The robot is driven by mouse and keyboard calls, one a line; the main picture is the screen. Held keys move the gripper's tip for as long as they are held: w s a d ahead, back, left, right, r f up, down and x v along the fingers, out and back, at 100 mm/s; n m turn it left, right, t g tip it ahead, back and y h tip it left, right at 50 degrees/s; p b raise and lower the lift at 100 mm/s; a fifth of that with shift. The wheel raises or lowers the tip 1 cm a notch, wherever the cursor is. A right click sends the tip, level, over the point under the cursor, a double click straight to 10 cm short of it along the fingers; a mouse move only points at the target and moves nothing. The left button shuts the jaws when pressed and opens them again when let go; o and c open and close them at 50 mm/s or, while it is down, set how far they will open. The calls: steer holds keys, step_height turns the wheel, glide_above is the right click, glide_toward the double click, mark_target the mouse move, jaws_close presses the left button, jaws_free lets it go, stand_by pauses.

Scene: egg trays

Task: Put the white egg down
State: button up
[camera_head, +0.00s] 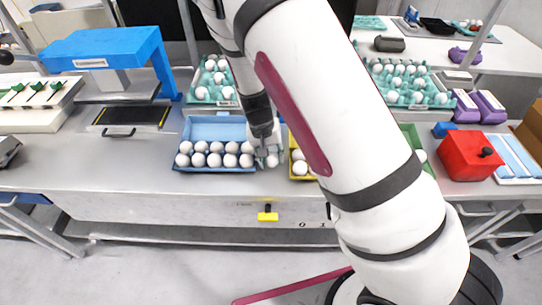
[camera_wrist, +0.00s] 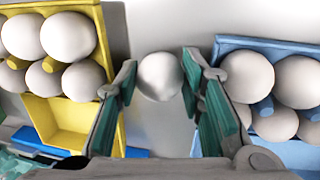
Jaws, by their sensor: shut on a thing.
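The white egg (camera_wrist: 160,76) is between the green-padded fingertips of my gripper (camera_wrist: 160,80) in the wrist view. My gripper is shut on it. In the head view my gripper (camera_head: 267,155) is low over the grey table, just right of the blue tray (camera_head: 213,131) and left of the yellow tray (camera_head: 291,168). In the wrist view the yellow tray (camera_wrist: 72,115) is on the left and the blue tray (camera_wrist: 285,45) on the right, both holding white eggs. I cannot tell whether the held egg touches the table.
A green tray (camera_head: 432,172) is partly hidden behind my arm. Teal egg trays (camera_head: 230,98) stand at the back. A red box (camera_head: 470,157) is on the right and a blue stand (camera_head: 105,47) on the left.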

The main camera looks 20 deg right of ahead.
steer(key=shift+f, duration=0.1)
steer(key=o, duration=0.4)
